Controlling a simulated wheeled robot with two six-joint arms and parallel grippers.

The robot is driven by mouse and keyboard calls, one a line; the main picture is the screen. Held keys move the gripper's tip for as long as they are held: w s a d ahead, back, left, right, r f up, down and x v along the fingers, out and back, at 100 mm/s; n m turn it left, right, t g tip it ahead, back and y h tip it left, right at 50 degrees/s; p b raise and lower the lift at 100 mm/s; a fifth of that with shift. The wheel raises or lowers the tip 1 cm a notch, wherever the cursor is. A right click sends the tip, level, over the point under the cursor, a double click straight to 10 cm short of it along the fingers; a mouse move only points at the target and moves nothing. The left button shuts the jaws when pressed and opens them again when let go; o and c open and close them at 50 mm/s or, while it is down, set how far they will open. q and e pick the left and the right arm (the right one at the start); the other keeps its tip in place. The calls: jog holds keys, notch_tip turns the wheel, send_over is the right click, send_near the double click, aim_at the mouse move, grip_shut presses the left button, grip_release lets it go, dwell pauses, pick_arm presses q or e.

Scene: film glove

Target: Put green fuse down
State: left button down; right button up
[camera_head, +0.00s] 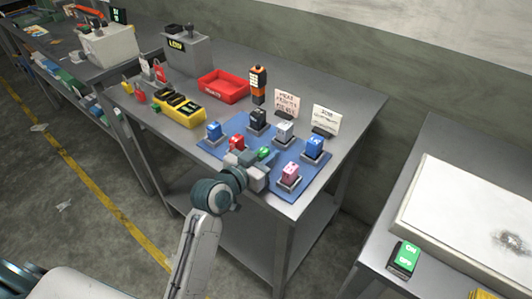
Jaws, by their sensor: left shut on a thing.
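A green fuse (264,152) shows as a small green patch at the jaws of my left gripper (256,163). The gripper is shut on it, low over the blue mat (312,178) on the metal table. The gripper hides much of the fuse, and I cannot tell whether its base touches the mat or a holder. My right gripper is not in view.
Close around the gripper stand a red fuse (236,144), a pink fuse (290,172), a white fuse (284,130), a black fuse (258,119) and blue fuses (313,146). Behind are sign cards (287,103), an orange-black device (258,82) and a red tray (223,88).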

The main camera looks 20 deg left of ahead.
pick_arm(q)
jog(key=shift+f, duration=0.15)
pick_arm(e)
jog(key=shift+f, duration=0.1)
pick_arm(q)
jog(key=c, duration=1.3)
grip_release()
jog(key=shift+o, duration=0.2)
jog(key=shift+r, duration=0.2)
jog(key=shift+s+a+f, duration=0.1)
jog(key=shift+s+a, duration=0.05)
jog(key=shift+s, duration=0.15)
jog(key=b+v, duration=0.1)
jog(key=v, duration=1)
jog(key=shift+s+b, duration=0.15)
jog(key=shift+b, duration=0.2)
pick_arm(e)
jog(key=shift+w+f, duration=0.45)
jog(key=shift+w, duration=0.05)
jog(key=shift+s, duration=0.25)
